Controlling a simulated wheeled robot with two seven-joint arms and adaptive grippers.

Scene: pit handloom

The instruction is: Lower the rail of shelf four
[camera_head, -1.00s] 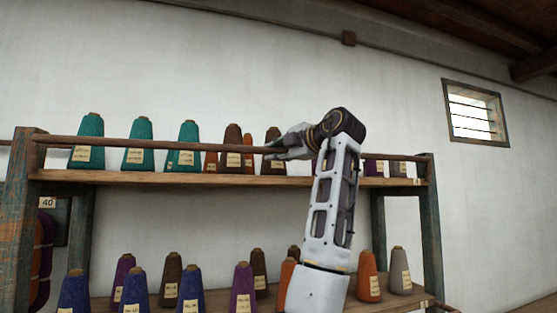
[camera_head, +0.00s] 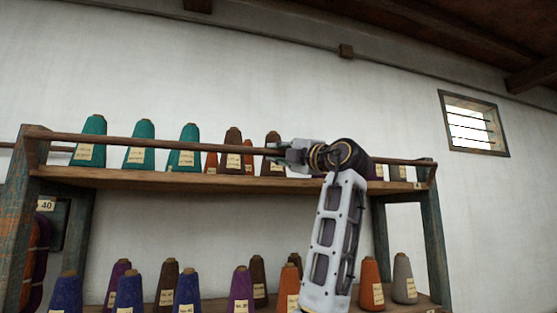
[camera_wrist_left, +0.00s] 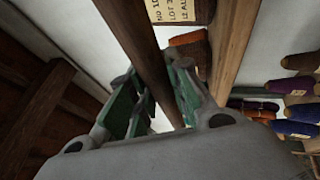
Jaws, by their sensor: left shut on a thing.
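The rail (camera_head: 110,139) is a thin dark wooden bar. It runs between the end posts, a little above the upper shelf board (camera_head: 130,178) and in front of its cones. My left gripper (camera_head: 278,152) is at the rail near the middle of its length. In the left wrist view the rail (camera_wrist_left: 140,55) passes between the green-padded fingers of my left gripper (camera_wrist_left: 160,98), which are shut on it. The fingertips are small and partly hidden in the head view. My right gripper is not in view.
Teal cones (camera_head: 140,142) and brown and orange cones stand on the upper board behind the rail. More cones (camera_head: 187,289) stand on the shelf below, close to my forearm. A blue-green post (camera_head: 432,235) bounds the rack at right. Bare wall and a window (camera_head: 473,123) lie beyond.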

